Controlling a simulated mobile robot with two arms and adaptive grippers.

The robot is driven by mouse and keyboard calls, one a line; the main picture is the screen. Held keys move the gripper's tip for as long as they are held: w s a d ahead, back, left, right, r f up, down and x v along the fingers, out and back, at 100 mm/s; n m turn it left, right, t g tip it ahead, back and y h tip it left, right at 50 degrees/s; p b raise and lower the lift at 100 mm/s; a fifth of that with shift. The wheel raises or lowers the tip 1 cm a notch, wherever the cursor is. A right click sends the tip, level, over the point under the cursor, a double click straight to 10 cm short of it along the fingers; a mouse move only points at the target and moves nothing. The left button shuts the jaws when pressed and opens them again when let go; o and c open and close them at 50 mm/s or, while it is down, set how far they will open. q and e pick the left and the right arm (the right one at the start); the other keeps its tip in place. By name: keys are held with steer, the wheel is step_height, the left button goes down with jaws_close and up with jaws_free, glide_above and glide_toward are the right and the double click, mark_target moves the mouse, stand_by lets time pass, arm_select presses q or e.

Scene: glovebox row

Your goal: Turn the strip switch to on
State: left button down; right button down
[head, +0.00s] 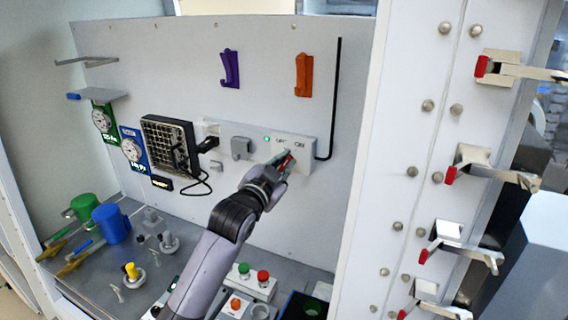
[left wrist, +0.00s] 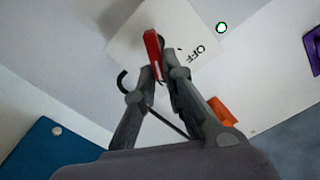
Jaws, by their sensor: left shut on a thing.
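The white power strip (head: 240,141) is on the back panel, with a lit green lamp (head: 267,139) and OFF and ON labels. Its red switch lever (left wrist: 154,54) shows in the left wrist view beside the upside-down OFF label; the strip face (left wrist: 135,40) is behind it. My left gripper (head: 284,161) is at the strip's right end, below the labels, and is shut on the red lever. The fingers hide the lever's base and part of the label area, so I cannot tell which position it is in. My right gripper is not in view.
A fan (head: 168,143) and a grey plug (head: 240,147) are left of my gripper. A black rod (head: 337,100) runs down the panel at right. Purple (head: 230,68) and orange (head: 304,74) hooks are above. Push buttons (head: 263,276) and blue (head: 111,222) and green cups stand below.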

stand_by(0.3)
arm_select(q)
steer(key=c, duration=1.7)
jaws_free()
steer(key=v, duration=1.2)
